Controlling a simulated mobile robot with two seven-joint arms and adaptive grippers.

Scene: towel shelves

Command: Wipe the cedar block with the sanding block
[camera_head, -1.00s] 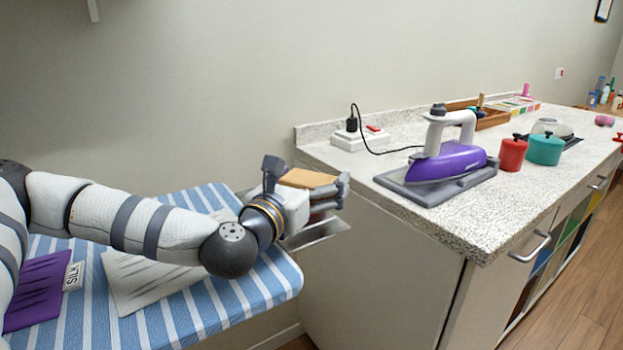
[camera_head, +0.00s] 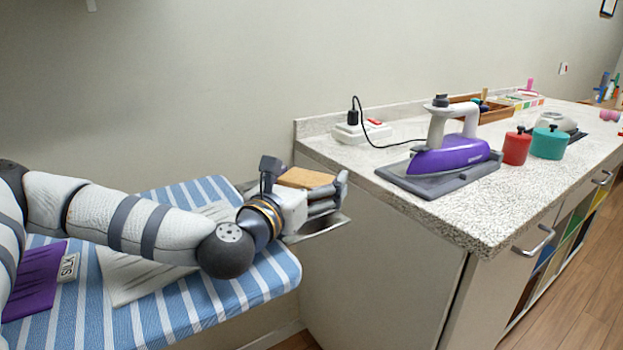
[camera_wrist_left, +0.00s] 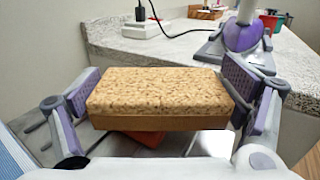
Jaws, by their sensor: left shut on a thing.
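My left gripper (camera_head: 308,186) is shut on a tan, speckled block that looks like the sanding block (camera_head: 305,177). In the left wrist view the sanding block (camera_wrist_left: 160,92) lies level, gripped at its two short ends by the purple-padded fingers (camera_wrist_left: 165,100). Below it an orange-brown piece (camera_wrist_left: 147,137) shows partly, over a grey metal plate (camera_wrist_left: 205,143). It may be the cedar block; the held block hides most of it, and I cannot tell whether the two touch. My right gripper is not in view.
The metal plate (camera_head: 325,229) sits at the end of the striped ironing board (camera_head: 262,268). A speckled counter (camera_head: 440,213) stands close on the right, holding a purple iron (camera_head: 450,160), a power strip (camera_head: 358,134), a red pot (camera_head: 516,149) and a teal pot (camera_head: 549,144).

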